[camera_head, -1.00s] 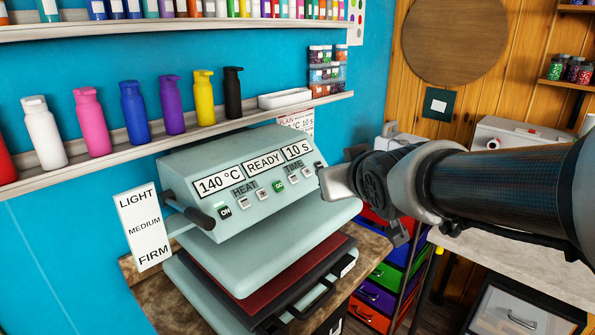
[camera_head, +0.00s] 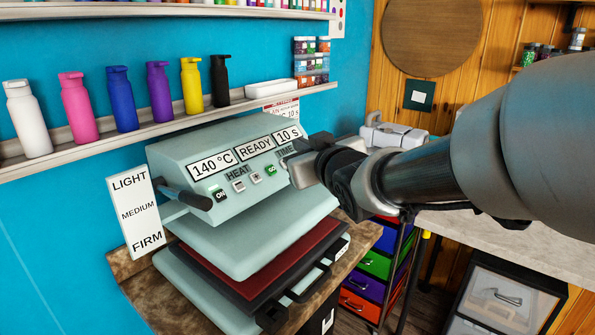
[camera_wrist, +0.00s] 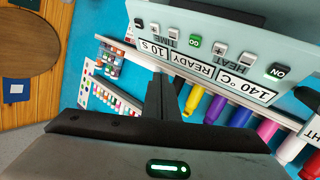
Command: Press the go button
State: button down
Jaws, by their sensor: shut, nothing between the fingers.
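The heat press (camera_head: 235,160) stands on a brown counter, its pale upper plate raised over a dark red pad. Its panel reads 140 °C, READY and 10 s. The green go button (camera_head: 271,170) sits on the panel between the HEAT and TIME keys; it also shows in the wrist view (camera_wrist: 193,41). My gripper (camera_head: 290,163) is shut and empty, just right of the go button in the head view. In the wrist view its fingers (camera_wrist: 163,82) point toward the panel near the go button. I cannot tell whether the tip touches the panel.
A lever handle (camera_head: 187,197) sticks out at the press's left, beside a LIGHT/MEDIUM/FIRM sign (camera_head: 138,212). A shelf (camera_head: 90,146) of coloured bottles runs behind and above. Coloured drawers (camera_head: 375,264) stand to the right under the arm.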

aim_at(271, 170)
jog(key=w+a+f+b, duration=0.3)
jog(key=a+f+b, duration=0.1)
jog(key=f+b, duration=0.2)
jog(key=shift+w+a, duration=0.3)
jog(key=shift+r, duration=0.1)
dwell(1.8)
jog(key=shift+w+a+f+b, duration=0.15)
jog(key=shift+a+f+b, duration=0.15)
jog(key=shift+b, duration=0.3)
